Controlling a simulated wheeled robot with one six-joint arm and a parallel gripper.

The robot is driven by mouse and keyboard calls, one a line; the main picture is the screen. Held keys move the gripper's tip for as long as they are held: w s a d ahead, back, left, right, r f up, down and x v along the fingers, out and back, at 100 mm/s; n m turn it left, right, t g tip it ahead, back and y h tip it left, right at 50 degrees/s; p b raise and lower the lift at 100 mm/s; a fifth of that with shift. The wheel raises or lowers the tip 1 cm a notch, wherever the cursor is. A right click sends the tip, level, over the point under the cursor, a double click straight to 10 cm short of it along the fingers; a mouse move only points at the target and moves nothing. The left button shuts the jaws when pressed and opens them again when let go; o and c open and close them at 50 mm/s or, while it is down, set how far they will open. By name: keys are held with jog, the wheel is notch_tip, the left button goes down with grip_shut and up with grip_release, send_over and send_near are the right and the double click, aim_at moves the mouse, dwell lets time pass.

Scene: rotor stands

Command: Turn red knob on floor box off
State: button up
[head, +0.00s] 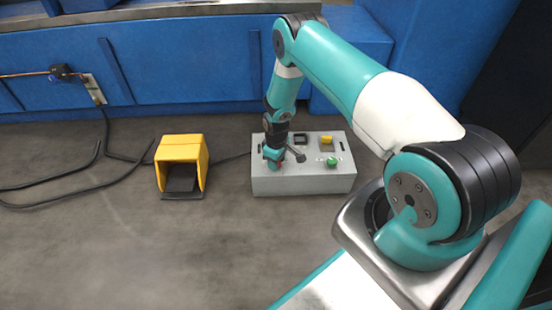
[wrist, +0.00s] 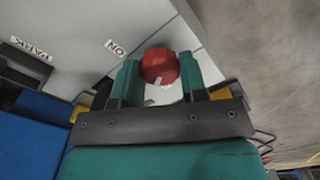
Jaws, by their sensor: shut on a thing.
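The floor box (head: 310,183) is a light grey box on the floor in the head view. The red knob (wrist: 159,66) is on its top face and shows between my two fingers in the wrist view. In the head view the knob is mostly hidden behind my gripper (head: 273,160), which reaches down onto the left part of the box. In the wrist view my gripper (wrist: 159,82) has one teal finger on each side of the knob and is shut on it. A white pointer mark shows at the knob's lower edge. A label reading "ON" (wrist: 116,48) is beside it.
The box top also carries a green knob (head: 332,162), a yellow switch (head: 326,140) and a black lever (head: 296,154). A label reading "PARK" (wrist: 31,49) shows in the wrist view. A yellow foot pedal (head: 181,152) stands left of the box. Black cables (head: 72,176) lie on the floor.

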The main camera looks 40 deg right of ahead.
jog(key=shift+n+p, duration=0.3)
jog(key=shift+n, duration=0.8)
jog(key=o, duration=0.9)
notch_tip(320, 180, up, 17)
jog(key=p, duration=0.7)
jog(key=shift+r, duration=0.2)
